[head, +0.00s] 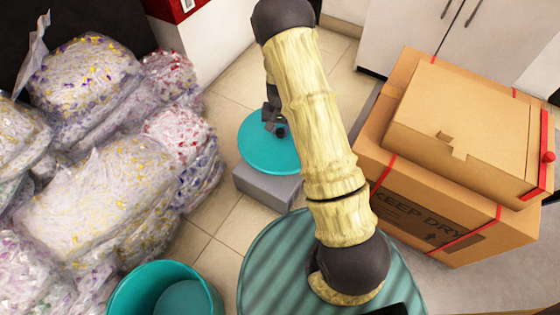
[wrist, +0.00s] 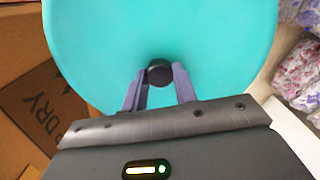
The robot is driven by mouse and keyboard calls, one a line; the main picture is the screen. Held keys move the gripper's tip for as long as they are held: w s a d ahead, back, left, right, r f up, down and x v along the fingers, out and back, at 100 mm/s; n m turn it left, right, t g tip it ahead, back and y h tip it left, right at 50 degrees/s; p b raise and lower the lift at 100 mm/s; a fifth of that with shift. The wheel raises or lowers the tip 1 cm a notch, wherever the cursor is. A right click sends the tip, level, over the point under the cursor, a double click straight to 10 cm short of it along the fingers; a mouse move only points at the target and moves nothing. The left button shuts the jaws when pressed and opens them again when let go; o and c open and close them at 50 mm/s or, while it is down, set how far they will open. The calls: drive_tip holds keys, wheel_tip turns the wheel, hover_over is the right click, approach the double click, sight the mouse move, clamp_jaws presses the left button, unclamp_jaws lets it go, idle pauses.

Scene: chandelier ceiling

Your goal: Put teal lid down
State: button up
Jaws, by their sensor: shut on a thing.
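The teal lid (head: 257,145) is a round disc with a dark knob at its centre. In the head view it is partly hidden by my arm, and it appears over a grey box. My gripper (head: 278,127) is at the lid's right part in that view. In the wrist view the lid (wrist: 110,50) fills the upper middle, and my gripper (wrist: 159,76) is shut on its dark knob (wrist: 159,72). Whether the lid touches the grey box below it cannot be told.
The grey box (head: 266,189) stands on the tiled floor. An open teal bin (head: 120,291) is at the lower left. Several clear bags of scraps (head: 95,215) are piled at left. Stacked cardboard boxes (head: 455,130) stand at right. Bare floor (head: 215,215) shows between.

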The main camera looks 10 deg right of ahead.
sight(280, 140)
drive_tip(key=shift+f, duration=0.3)
wheel_tip(280, 140, down, 6)
drive_tip(key=b, duration=0.3)
drive_tip(key=shift+f+b, duration=0.1)
drive_tip(key=shift+b, duration=0.3)
drive_tip(key=shift+f+b, duration=1.25)
drive_tip(key=shift+f, duration=0.65)
drive_tip(key=shift+f, duration=0.15)
drive_tip(key=o, duration=1.1)
drive_tip(key=shift+c, duration=0.2)
